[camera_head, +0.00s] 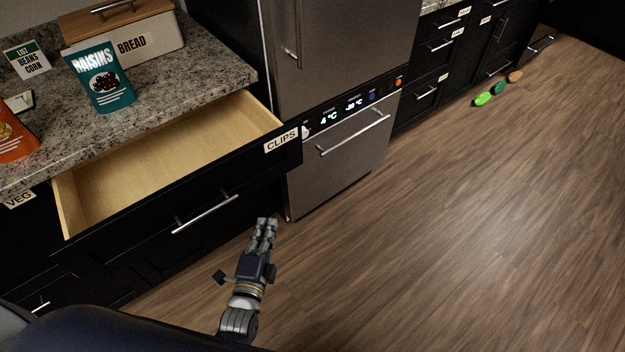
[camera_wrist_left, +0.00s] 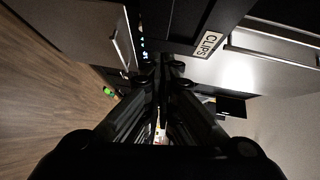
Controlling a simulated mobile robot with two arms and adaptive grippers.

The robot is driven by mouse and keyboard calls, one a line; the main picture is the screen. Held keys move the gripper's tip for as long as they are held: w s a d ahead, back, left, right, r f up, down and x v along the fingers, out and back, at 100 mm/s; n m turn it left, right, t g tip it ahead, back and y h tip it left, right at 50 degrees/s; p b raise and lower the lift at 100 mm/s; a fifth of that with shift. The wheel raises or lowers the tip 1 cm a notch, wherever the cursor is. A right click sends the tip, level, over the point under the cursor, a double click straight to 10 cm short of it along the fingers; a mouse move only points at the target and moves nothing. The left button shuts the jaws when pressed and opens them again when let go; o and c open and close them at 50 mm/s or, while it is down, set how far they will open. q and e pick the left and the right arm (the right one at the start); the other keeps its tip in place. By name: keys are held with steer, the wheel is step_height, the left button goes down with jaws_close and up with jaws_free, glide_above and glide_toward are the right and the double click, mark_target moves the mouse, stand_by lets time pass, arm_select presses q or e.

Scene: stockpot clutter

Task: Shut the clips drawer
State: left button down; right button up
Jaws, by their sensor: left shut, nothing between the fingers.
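The clips drawer (camera_head: 185,190) is pulled out below the granite counter, with a black front, a pale wood inside that looks empty, and a white CLIPS label (camera_head: 282,141) at its right end. A silver bar handle (camera_head: 205,214) shows on the black front below the drawer's top edge. My left gripper (camera_head: 267,221) is shut and empty, in front of the drawer front near its right end and to the right of the handle. In the left wrist view the shut fingers (camera_wrist_left: 161,62) point toward the drawer front, with the CLIPS label (camera_wrist_left: 208,44) to their right. My right gripper is not in view.
On the counter (camera_head: 190,85) stand a raisins pouch (camera_head: 101,78), a bread box (camera_head: 140,40) and an orange pouch (camera_head: 14,133). A steel fridge (camera_head: 345,150) adjoins the drawer on the right. Small coloured items (camera_head: 499,88) lie on the far floor. The wood floor (camera_head: 450,220) at right is clear.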

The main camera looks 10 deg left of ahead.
arm_select(q)
step_height(320, 180, up, 3)
steer(key=b, duration=0.3)
glide_toward(271, 161)
steer(key=s+d+f, duration=0.1)
steer(key=d, duration=0.2)
steer(key=shift+m+t, duration=0.4)
steer(key=shift+w+a+r+b, duration=0.1)
steer(key=shift+w+a+b, duration=0.45)
steer(key=shift+w, duration=0.35)
steer(key=shift+w+a+b, duration=0.45)
steer(key=shift+w+a, duration=0.05)
steer(key=shift+w, duration=0.4)
steer(key=shift+w+a+b, duration=0.5)
steer(key=shift+w+a, duration=0.05)
steer(key=shift+w, duration=0.35)
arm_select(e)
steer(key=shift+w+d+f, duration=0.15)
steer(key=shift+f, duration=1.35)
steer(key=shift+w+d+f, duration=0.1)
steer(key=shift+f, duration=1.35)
